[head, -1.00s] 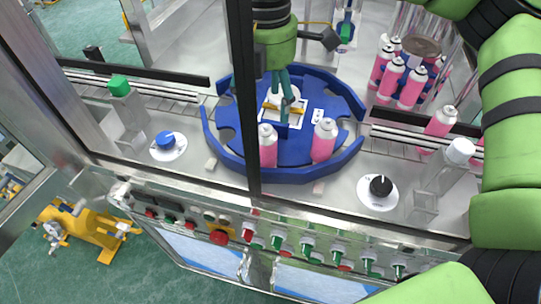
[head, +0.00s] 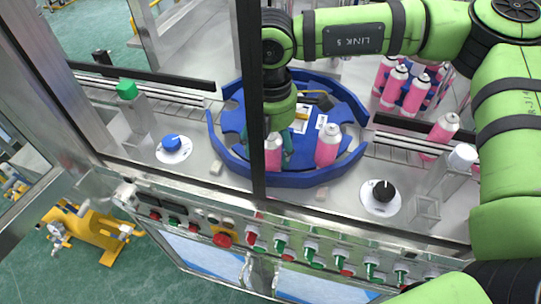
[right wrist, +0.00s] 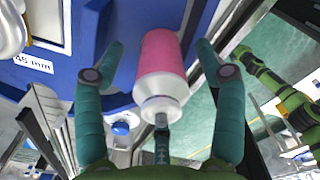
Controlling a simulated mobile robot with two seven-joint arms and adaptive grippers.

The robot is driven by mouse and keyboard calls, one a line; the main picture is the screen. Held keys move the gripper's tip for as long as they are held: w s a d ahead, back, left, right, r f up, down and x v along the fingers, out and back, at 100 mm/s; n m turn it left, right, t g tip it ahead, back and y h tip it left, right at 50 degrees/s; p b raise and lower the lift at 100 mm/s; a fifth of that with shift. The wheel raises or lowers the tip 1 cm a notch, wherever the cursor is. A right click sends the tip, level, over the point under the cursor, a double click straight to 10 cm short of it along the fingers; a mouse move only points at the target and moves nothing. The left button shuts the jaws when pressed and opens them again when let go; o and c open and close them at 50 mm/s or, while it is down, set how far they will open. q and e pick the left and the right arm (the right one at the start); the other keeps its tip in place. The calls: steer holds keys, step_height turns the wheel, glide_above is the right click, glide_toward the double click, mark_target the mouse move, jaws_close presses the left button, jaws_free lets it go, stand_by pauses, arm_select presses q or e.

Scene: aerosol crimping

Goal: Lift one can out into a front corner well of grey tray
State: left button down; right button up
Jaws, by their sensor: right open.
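Two pink cans with white tops stand in the blue rotary ring (head: 300,180). My right gripper (head: 276,155) is over the left can (head: 272,148). In the right wrist view this can (right wrist: 162,58) lies between the open fingers, with its white valve end toward the palm and a visible gap to the fingers. The other can (head: 327,147) stands just to the right, clear of the gripper. My left gripper is not in view. I cannot make out a grey tray in these views.
A dark vertical frame post (head: 250,90) crosses the view just left of the gripper. More pink cans (head: 415,95) stand at the back right, and one (head: 444,128) is by the right conveyor. A black knob (head: 382,190) and a blue knob (head: 172,142) sit on the deck.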

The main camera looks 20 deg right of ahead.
steer(key=c, duration=1.2)
steer(key=shift+r, duration=0.1)
